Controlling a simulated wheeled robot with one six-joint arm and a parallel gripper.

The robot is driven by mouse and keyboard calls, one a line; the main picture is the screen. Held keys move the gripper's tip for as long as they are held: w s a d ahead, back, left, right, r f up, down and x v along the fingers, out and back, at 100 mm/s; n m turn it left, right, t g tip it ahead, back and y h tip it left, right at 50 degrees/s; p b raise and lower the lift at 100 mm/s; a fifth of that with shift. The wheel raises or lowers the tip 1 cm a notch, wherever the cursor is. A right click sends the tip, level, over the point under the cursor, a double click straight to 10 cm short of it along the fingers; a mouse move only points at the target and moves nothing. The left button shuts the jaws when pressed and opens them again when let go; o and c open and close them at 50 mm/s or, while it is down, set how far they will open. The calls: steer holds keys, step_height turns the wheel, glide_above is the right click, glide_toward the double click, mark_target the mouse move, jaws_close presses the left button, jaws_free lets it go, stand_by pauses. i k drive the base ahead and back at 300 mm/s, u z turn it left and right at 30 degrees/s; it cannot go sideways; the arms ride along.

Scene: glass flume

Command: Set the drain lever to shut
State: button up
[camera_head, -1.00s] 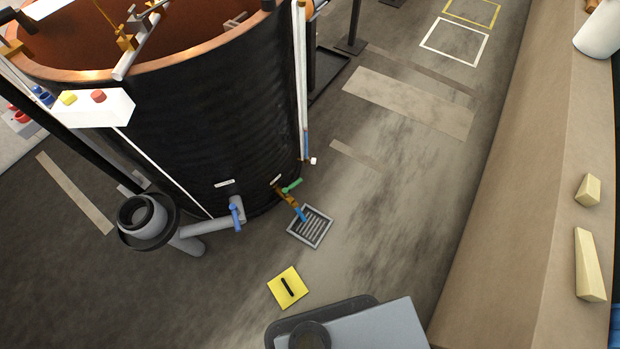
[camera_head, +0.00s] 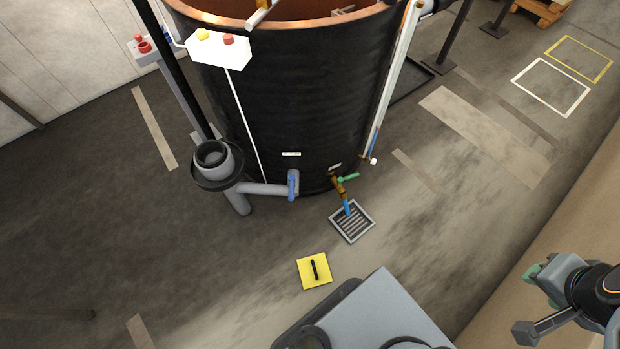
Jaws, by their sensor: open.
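A green lever (camera_head: 348,178) sits on a brass tap (camera_head: 339,187) low on the black tank, above a floor grate (camera_head: 352,221). A blue lever (camera_head: 293,184) sits on a grey side pipe (camera_head: 262,189) to its left and points roughly down the picture. Small white labels are above both; I cannot read them, so I cannot tell which lever is the drain's. My gripper (camera_head: 541,287) shows at the lower right, open and empty, far from both levers. Its green-tinted ends point left.
The black tank (camera_head: 300,95) has a copper rim. A grey standpipe (camera_head: 216,165) rises left of it. A yellow plate (camera_head: 314,270) lies on the floor before the grate. A white control box (camera_head: 219,48) hangs at upper left. The floor right of the grate is clear.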

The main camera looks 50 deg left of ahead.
mark_target(340, 180)
steer(key=u, duration=0.4)
steer(key=i, duration=1.25)
steer(key=u, duration=1.7)
